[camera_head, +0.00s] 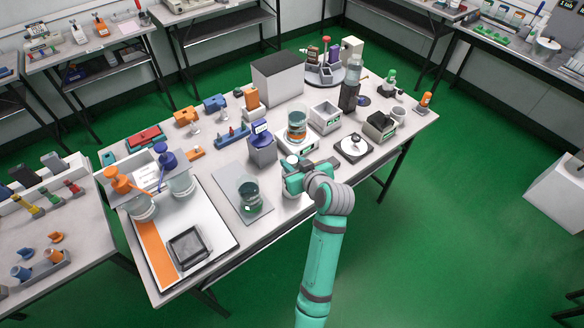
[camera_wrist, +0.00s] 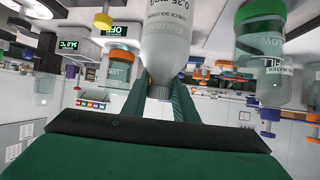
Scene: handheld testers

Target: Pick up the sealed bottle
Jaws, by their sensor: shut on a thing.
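In the head view my gripper (camera_head: 297,172) is at the table's front edge. It hides most of the bottle, and only a pale part (camera_head: 291,190) shows below it. I cannot tell whether the bottle still touches the table.
A glass jar (camera_head: 249,193) stands on a grey mat left of my gripper. A blue-and-grey device (camera_head: 262,147) and a glass vessel (camera_head: 297,125) stand behind it. A round-topped scale (camera_head: 354,147) is to the right. A large white tray (camera_head: 215,222) lies at front left.

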